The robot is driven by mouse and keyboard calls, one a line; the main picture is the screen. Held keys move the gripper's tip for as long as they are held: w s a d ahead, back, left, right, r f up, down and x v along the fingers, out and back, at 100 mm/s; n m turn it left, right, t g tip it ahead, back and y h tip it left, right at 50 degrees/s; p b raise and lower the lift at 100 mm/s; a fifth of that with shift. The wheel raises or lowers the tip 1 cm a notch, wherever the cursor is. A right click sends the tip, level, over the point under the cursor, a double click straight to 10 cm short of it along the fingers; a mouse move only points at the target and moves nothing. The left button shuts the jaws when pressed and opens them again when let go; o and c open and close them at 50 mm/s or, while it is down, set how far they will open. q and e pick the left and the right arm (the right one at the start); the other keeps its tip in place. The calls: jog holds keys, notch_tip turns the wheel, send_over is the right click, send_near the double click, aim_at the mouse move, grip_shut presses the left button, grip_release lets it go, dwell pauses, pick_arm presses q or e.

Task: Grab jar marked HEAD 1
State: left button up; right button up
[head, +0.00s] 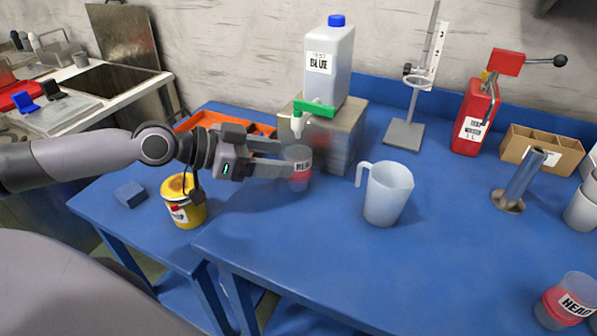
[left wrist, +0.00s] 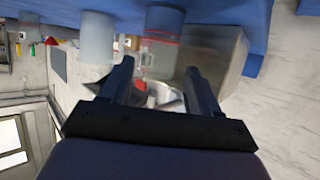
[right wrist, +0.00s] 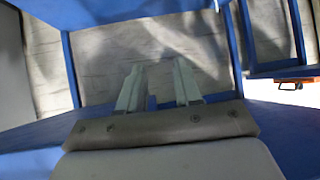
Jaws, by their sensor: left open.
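A clear jar with red contents (head: 299,182) stands on the blue table below the dispenser. Its label starts with HEA; the rest is hidden or too small to read. My left gripper (head: 286,158) is open, with its fingertips at this jar's left side. In the left wrist view the jar (left wrist: 164,22) appears beyond the open fingertips (left wrist: 160,66), roughly in line with the gap. A second jar labelled HEAD (head: 563,303) stands at the front right; its number is not legible. My right gripper (right wrist: 159,86) is open and empty in the right wrist view.
A frosted jug (head: 388,194) stands right of the near jar. A white BLUE bottle (head: 331,70) with a green tap sits on a metal block (head: 345,140) behind. A yellow tin (head: 184,203) is under my left arm. The front middle of the table is clear.

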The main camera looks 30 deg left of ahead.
aim_at(286, 159)
pick_arm(q)
jog(key=shift+p+x, duration=0.7)
jog(key=shift+x, duration=1.95)
jog(key=shift+s, duration=0.1)
jog(key=c, duration=0.7)
